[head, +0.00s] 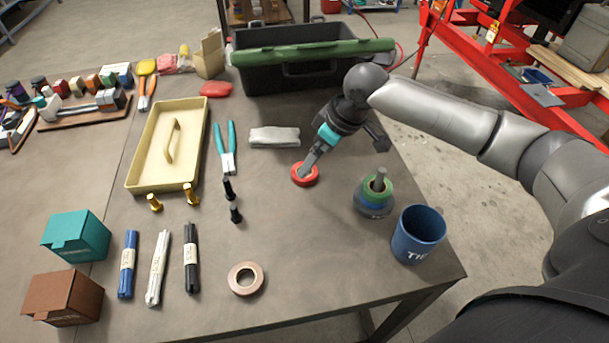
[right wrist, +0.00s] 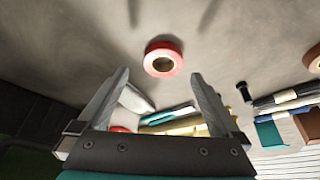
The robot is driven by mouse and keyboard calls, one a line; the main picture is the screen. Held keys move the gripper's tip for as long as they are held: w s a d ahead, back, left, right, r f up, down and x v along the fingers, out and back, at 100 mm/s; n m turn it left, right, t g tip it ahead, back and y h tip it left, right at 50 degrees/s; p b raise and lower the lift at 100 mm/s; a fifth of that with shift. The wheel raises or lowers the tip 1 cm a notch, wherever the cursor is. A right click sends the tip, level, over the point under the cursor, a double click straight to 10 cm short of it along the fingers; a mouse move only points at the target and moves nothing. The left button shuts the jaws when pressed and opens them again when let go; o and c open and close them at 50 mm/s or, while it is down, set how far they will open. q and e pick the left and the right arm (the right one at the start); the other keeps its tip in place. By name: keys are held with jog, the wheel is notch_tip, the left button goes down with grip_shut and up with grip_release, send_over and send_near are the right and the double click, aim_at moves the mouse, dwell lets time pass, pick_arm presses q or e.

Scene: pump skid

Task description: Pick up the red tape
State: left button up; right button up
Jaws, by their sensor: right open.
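The red tape (head: 305,176) is a small ring lying flat on the grey table, right of its middle. In the right wrist view the red tape (right wrist: 163,58) lies beyond the fingertips, roughly centred between them. My right gripper (head: 308,163) comes from the far right side and points down at the tape, its tip seeming to overlap the tape's far edge in the head view. In the right wrist view my right gripper (right wrist: 160,85) is open with nothing between its fingers. My left gripper does not show.
A grey wrapped bar (head: 274,137) lies left of the gripper. A dark toolbox (head: 300,70) with a green edge stands behind.

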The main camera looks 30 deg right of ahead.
jog(key=x, duration=0.1)
jog(key=b+x, duration=0.1)
jog(key=x, duration=0.1)
jog(key=shift+a+f+b, duration=0.3)
jog(key=shift+a+f, duration=0.05)
jog(key=shift+w+a+f, duration=0.1)
jog(key=shift+w+f, duration=0.15)
jog(key=shift+f, duration=0.3)
jog(key=c, duration=0.6)
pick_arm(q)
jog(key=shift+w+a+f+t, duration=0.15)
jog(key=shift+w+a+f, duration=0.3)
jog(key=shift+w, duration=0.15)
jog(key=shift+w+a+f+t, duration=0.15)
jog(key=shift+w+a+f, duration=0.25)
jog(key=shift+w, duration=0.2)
pick_arm(e)
jog(key=c, duration=0.5)
